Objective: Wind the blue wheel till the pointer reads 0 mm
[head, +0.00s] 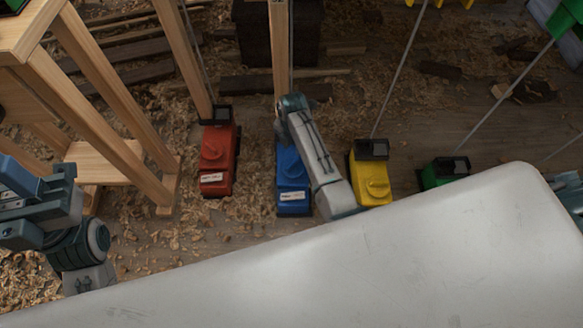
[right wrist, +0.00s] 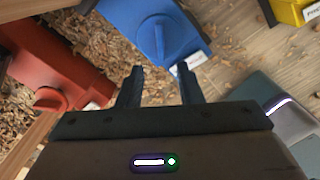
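The blue unit (head: 292,182) stands on the floor between a red and a yellow unit, with a white label on its near end. In the head view my right arm covers its far part, and I cannot make out its wheel there. In the right wrist view the blue wheel (right wrist: 158,30) is a round knob with a raised grip bar on the blue housing. My right gripper (right wrist: 160,75) is open, its two fingers apart and empty, pointing towards the wheel. My left gripper (head: 30,195) is at the left edge, its fingers unclear. No pointer reading is legible.
The red unit (head: 217,160) is left of the blue one; the yellow (head: 371,178) and green (head: 445,172) units are right. Wooden posts (head: 190,60) rise at left and centre. A pale smooth surface (head: 330,270) fills the foreground. Shavings cover the floor.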

